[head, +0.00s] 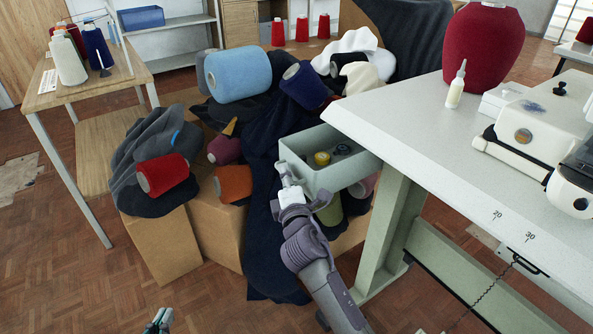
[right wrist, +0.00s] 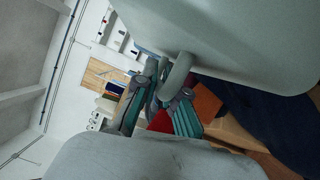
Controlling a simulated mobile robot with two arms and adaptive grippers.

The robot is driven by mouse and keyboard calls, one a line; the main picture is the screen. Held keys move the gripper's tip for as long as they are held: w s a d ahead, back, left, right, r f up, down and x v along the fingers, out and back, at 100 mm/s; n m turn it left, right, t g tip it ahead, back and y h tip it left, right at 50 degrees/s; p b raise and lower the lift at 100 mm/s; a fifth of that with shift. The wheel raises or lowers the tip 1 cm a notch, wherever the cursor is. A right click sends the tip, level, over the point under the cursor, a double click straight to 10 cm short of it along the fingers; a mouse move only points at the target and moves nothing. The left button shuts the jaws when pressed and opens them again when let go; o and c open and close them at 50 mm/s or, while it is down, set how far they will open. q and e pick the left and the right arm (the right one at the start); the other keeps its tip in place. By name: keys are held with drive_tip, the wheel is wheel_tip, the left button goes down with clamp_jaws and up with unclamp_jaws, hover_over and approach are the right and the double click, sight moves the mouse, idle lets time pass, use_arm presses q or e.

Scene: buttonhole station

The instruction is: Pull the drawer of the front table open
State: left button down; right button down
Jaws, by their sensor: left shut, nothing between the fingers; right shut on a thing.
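The grey-green drawer (head: 318,178) juts out from under the left end of the white front table (head: 430,130). Its open top shows a yellow spool (head: 322,159) and a dark round item (head: 342,149) inside. My right gripper (head: 289,180) is at the drawer's front face. In the right wrist view it is shut on the grey loop handle (right wrist: 177,75), beside the drawer's front panel (right wrist: 240,40). How the fingertips sit on the handle is partly hidden. My left gripper (head: 160,318) is shut and empty, low at the bottom edge, away from the drawer.
Cardboard boxes (head: 165,243) heaped with dark cloth and yarn cones stand left of and behind the drawer. Dark cloth (head: 268,240) hangs down beside my right arm. A sewing machine (head: 530,130) and glue bottle (head: 456,88) stand on the table. Floor at lower left is clear.

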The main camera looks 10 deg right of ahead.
use_arm(q)
drive_tip(key=shift+w+d+r, duration=0.1)
drive_tip(key=shift+w+r, duration=0.1)
drive_tip(key=shift+r, duration=0.15)
use_arm(e)
drive_tip(key=shift+s+a+f, duration=0.1)
drive_tip(key=shift+s+a, duration=0.15)
drive_tip(key=shift+a, duration=0.4)
drive_tip(key=c, duration=1.2)
unclamp_jaws()
drive_tip(key=shift+c, duration=0.2)
drive_tip(key=s, duration=1.2)
drive_tip(key=shift+a+f, duration=0.2)
drive_tip(key=shift+f, duration=0.15)
